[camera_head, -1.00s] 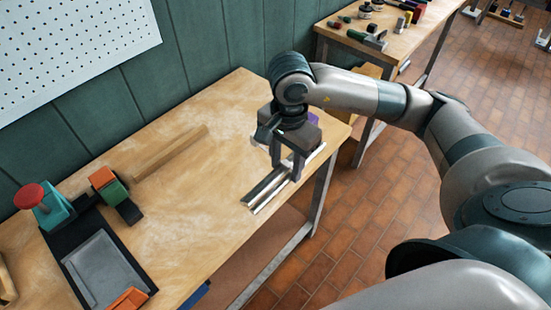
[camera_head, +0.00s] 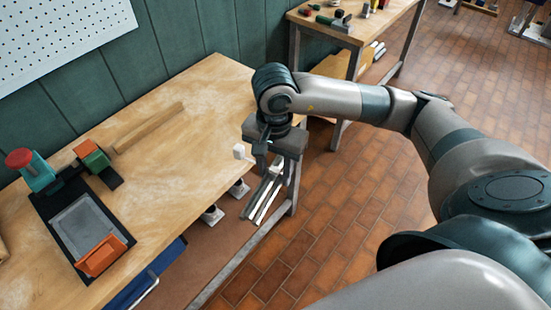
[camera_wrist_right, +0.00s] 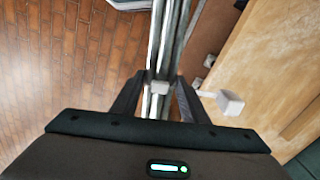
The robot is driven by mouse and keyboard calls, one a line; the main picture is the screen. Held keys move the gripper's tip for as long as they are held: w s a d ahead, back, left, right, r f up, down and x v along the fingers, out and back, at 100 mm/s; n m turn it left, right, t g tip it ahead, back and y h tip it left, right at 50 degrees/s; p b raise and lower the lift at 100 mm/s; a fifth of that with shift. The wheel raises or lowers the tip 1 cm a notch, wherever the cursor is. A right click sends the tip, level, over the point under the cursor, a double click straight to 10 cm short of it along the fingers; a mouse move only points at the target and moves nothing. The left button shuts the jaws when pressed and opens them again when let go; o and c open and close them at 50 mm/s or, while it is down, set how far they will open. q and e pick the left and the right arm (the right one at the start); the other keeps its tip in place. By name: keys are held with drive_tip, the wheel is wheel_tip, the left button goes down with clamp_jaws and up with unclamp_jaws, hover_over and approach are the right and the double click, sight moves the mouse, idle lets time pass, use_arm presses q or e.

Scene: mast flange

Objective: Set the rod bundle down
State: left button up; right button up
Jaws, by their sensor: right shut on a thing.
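The rod bundle (camera_head: 264,202), several long grey metallic rods side by side, hangs off the table's right edge in the head view. In the right wrist view the rods (camera_wrist_right: 172,45) run up from between my fingers. My right gripper (camera_head: 272,176) is shut on the bundle; its two fingers also show in the right wrist view (camera_wrist_right: 158,97). A small white block-like piece (camera_wrist_right: 230,102) sits beside the gripper, with a thin pale link toward the rods. The far end of the bundle is hidden by my gripper. My left gripper is not in view.
The wooden table (camera_head: 190,140) has wide bare room. A wooden bar (camera_head: 148,128), a black tray (camera_head: 75,225) and an orange piece (camera_head: 101,255) stand at left. A lower brown shelf (camera_head: 225,240) and a table leg (camera_head: 296,182) are near the bundle. A second table (camera_head: 345,30) stands behind.

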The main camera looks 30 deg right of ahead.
drive_tip(key=f+n, duration=0.2)
drive_tip(key=s+a+f+n, duration=0.1)
drive_tip(key=shift+f, duration=0.2)
wheel_tip(320, 180, down, 7)
drive_tip(key=s+a+n, duration=0.2)
drive_tip(key=n, duration=0.6)
drive_tip(key=shift+b, duration=0.35)
drive_tip(key=shift+a, duration=0.1)
drive_tip(key=shift+a, duration=0.1)
